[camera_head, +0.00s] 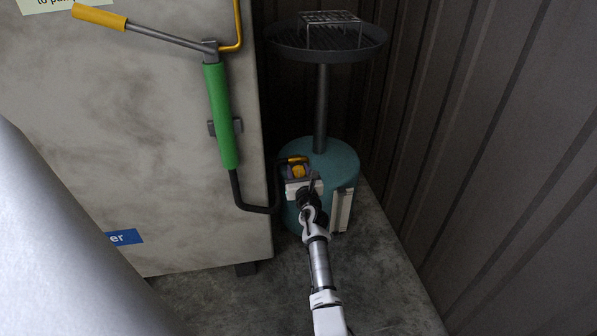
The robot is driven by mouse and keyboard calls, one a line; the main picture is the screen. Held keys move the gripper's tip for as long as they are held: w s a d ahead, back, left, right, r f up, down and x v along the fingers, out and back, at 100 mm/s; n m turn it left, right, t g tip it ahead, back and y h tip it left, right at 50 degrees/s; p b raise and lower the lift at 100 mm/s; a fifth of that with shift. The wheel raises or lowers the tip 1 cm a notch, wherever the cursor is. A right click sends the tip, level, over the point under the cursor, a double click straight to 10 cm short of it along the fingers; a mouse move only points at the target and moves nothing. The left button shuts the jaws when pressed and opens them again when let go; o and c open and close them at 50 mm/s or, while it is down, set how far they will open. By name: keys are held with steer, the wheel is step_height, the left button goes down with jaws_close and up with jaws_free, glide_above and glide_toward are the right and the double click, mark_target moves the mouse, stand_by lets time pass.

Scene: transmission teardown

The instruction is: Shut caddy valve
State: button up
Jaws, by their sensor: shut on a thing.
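The caddy (341,170) is a teal drum standing on the floor in the corner, with a dark post rising to a round dark tray (280,46). The caddy's valve (298,171) shows as a small yellow-orange knob at the drum's upper front left. My arm reaches up to it from the bottom of the picture. My gripper (300,179) is at the valve, its jaws shut on it. The white gripper body hides the valve's lower part and some of the drum front. The valve's exact turn angle is too small to tell.
A grey cabinet (110,170) stands close on the left. A green-sleeved crank handle (220,115) hangs on it, its black hooked end near the drum. A ribbed dark wall (470,140) closes off the right. Bare floor (385,270) lies in front. A wire rack (331,17) sits on the tray.

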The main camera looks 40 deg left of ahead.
steer(key=shift+m, duration=0.3)
steer(key=m+p, duration=0.1)
steer(key=m, duration=0.1)
steer(key=shift+w+d+r+m+p, duration=0.1)
steer(key=shift+m+p, duration=0.2)
steer(key=m+p, duration=0.1)
steer(key=m, duration=0.6)
steer(key=m+p, duration=0.1)
steer(key=m, duration=0.2)
steer(key=shift+w+f, duration=0.1)
steer(key=shift+f, duration=0.1)
steer(key=m, duration=0.4)
steer(key=shift+f+m, duration=0.1)
steer(key=shift+m, duration=0.3)
steer(key=o, duration=0.9)
steer(key=shift+o, duration=0.3)
steer(key=shift+d, duration=0.1)
